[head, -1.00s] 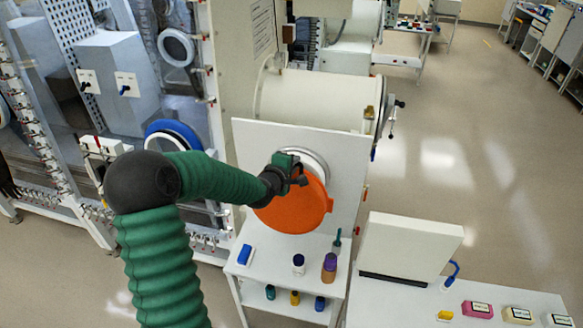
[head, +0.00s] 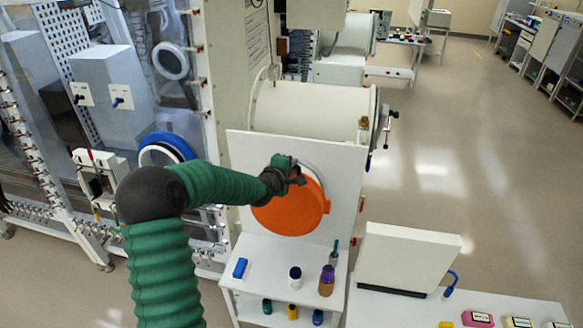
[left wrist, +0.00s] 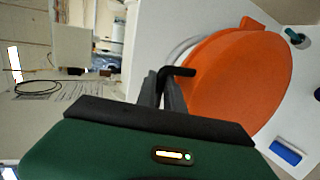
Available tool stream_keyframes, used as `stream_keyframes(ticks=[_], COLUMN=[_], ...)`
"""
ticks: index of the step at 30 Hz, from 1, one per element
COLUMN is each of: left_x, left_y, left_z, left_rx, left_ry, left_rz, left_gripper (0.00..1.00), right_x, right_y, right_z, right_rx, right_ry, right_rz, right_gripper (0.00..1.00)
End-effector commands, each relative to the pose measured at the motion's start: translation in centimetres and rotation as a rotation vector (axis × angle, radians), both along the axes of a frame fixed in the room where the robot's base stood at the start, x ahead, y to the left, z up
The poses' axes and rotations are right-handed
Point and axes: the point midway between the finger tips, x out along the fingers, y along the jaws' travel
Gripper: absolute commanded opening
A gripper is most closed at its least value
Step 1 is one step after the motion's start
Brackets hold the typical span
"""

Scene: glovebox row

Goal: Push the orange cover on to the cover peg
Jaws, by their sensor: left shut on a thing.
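The orange cover (head: 292,212) is a flat disc standing upright in front of a white panel (head: 347,165). A white ring (head: 313,165) shows behind its upper edge. My left gripper (head: 294,178) is at the cover's upper edge. In the left wrist view my left gripper (left wrist: 166,84) is shut on a black bent handle (left wrist: 181,71) in front of the orange cover (left wrist: 232,85). I cannot pick out the cover peg; the cover or gripper may hide it. Whether the cover touches the panel is unclear. My right gripper is not in view.
A white bench with a slanted box (head: 408,258) stands at right. A large white cylinder (head: 310,107) lies behind the panel.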

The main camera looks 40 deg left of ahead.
Motion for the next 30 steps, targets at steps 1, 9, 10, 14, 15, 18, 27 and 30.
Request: stream_keyframes(ticks=[1,9,10,14,15,18,27,30], left_x=[0.1,0.6,0.6,0.8,0.9,1.0,1.3,1.3], left_y=[0.2,0.4,0.4,0.5,0.5,0.5,0.7,0.8], left_z=[0.1,0.1,0.1,0.1,0.1,0.2,0.2,0.1], left_rx=[0.002,0.001,0.001,0.001,0.001,0.002,0.002,0.001], left_ry=[-0.004,-0.003,-0.003,-0.003,-0.003,-0.002,-0.002,-0.003], left_rz=[0.001,0.0,0.0,0.0,0.0,0.001,0.001,0.001], left_gripper=[0.0,0.0,0.0,0.0,0.0,0.0,0.0,0.0], right_x=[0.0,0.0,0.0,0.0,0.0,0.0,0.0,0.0], right_y=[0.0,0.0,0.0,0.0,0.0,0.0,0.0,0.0], right_z=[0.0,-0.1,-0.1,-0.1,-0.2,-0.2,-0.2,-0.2], right_rx=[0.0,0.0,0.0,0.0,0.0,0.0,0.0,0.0], right_ry=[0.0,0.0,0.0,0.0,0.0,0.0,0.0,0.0], right_rz=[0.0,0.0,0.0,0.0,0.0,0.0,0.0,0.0], right_gripper=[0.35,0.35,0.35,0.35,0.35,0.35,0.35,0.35])
